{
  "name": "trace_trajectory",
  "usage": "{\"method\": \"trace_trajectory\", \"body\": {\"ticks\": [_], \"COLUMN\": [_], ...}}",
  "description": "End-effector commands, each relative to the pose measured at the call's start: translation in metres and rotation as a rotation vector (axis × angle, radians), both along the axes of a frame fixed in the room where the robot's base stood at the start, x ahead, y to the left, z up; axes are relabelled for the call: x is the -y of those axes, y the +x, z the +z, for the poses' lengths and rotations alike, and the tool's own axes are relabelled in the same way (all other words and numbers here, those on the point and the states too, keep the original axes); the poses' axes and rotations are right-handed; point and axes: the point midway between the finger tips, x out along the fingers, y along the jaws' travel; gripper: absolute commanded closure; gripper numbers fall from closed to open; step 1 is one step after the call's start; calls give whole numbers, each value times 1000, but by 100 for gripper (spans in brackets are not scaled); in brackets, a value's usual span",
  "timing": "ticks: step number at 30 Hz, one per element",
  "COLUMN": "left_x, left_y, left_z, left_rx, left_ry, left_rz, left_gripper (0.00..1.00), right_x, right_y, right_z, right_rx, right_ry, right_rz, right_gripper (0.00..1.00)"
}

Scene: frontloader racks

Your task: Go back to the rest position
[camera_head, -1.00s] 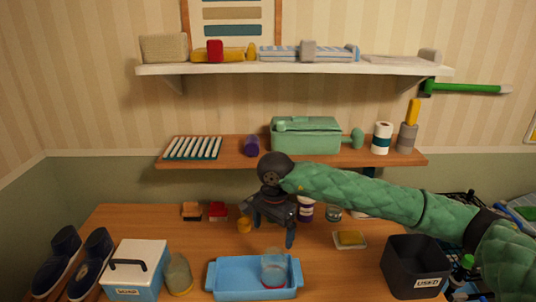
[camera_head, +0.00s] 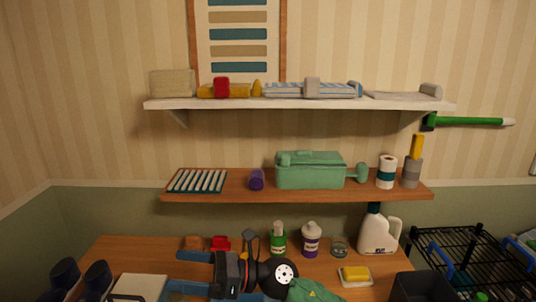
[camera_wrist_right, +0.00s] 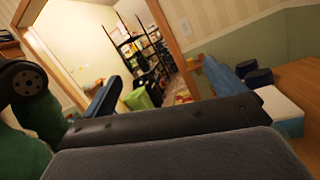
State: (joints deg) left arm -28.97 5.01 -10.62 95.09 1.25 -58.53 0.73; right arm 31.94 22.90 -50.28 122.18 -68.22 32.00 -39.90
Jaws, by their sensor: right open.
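My right gripper (camera_head: 181,271) is low over the table in the head view, pointing left with its two blue fingers apart and nothing between them. The fingers also show in the right wrist view, one at each side, with an empty gap (camera_wrist_right: 165,90) between them. My right arm's green sleeve shows only at the bottom edge of the head view. My left gripper is not in view.
A white-lidded box (camera_head: 138,287) and dark shoes (camera_head: 82,280) stand left of the gripper. Bottles, a white jug (camera_head: 379,232), a yellow sponge (camera_head: 355,273) and a black bin (camera_head: 421,286) stand right. A loaded wooden shelf (camera_head: 350,191) hangs above.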

Motion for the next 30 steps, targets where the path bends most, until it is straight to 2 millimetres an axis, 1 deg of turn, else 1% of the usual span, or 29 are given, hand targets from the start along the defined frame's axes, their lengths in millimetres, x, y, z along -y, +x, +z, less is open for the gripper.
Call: {"method": "trace_trajectory", "body": {"ticks": [1,4,8,11,14,17,18,20,21,23,24,26,27,29,30], "left_x": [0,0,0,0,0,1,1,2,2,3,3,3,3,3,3], "left_y": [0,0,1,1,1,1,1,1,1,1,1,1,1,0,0], "left_z": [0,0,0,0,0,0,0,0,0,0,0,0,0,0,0], "left_rx": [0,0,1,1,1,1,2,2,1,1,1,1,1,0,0], "left_ry": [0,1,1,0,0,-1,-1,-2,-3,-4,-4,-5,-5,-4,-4], "left_rz": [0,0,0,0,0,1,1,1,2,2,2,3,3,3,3], "left_gripper": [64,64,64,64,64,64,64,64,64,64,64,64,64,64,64], "right_x": [5,20,47,73,101,131,143,162,174,193,204,222,234,250,261], "right_y": [3,16,36,52,68,81,85,90,92,94,93,91,88,81,75], "right_z": [7,20,28,24,13,-6,-15,-32,-44,-63,-78,-100,-115,-140,-156], "right_rx": [-84,-254,-483,-661,-842,-1023,-1095,-1203,-1276,-1381,-1454,-1560,-1629,-1734,-1803], "right_ry": [63,191,350,467,581,692,735,799,841,904,945,1005,1046,1104,1143], "right_rz": [-32,-104,-196,-269,-342,-418,-448,-495,-527,-575,-609,-659,-695,-747,-784], "right_gripper": [5,5,5,5,5,5,5,5,5,5,5,5,5,5,5]}}
